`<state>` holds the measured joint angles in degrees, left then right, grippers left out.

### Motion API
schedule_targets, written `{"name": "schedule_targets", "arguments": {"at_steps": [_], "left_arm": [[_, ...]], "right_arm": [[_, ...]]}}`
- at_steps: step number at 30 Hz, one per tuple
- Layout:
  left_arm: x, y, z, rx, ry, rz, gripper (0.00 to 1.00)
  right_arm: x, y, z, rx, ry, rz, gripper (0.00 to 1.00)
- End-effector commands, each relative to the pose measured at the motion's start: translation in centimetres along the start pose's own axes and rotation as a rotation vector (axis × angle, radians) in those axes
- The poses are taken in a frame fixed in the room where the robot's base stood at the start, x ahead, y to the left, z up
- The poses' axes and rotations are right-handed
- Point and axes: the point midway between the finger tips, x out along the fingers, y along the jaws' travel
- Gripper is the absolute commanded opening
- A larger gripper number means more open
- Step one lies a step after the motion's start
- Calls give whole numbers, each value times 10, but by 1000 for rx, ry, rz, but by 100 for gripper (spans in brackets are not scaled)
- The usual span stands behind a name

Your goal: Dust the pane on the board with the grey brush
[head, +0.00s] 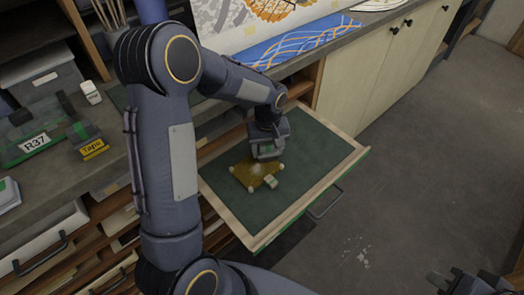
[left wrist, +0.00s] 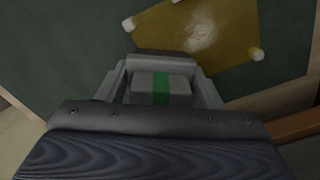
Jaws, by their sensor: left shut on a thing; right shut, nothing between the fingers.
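The amber pane (head: 243,176) lies on the dark green board (head: 318,150), with small pale pegs at its corners. A whitish dusty patch (left wrist: 200,32) shows on the pane in the left wrist view. My left gripper (head: 267,156) is over the pane's far side, pointing down. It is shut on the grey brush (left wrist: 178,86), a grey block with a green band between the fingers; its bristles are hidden. My right gripper (head: 468,284) is at the bottom right, shut and empty.
The board is framed in pale wood like a pulled-out drawer, with a handle (head: 326,204) in front. Open floor lies to the right.

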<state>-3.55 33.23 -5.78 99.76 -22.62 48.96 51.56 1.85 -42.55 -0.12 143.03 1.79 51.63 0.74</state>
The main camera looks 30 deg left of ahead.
Motion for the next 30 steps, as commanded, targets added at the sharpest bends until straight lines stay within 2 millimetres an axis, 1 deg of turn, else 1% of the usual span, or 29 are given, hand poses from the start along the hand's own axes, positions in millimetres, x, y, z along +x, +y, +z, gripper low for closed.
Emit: {"name": "schedule_targets", "arguments": {"at_steps": [3, 8, 17, 18, 26, 30], "left_arm": [[0, 3, -2, 0, 0, 0, 41], [3, 1, -1, -1, 1, 0, 41], [7, -23, 13, -1, -4, -5, 42], [8, -26, 15, -1, -5, -6, 38], [9, -35, 20, -2, -8, -9, 39], [8, -45, 25, -3, -8, -10, 38]], "right_arm": [[0, 0, 0, 0, 0, 0, 0], [3, 1, 2, 0, 0, 0, 0], [8, 4, 4, 0, 0, 0, 0], [9, 4, 4, 0, 0, 0, 0], [10, 4, 5, 0, 0, 0, 0], [11, 5, 5, 0, 0, 0, 0]]}}
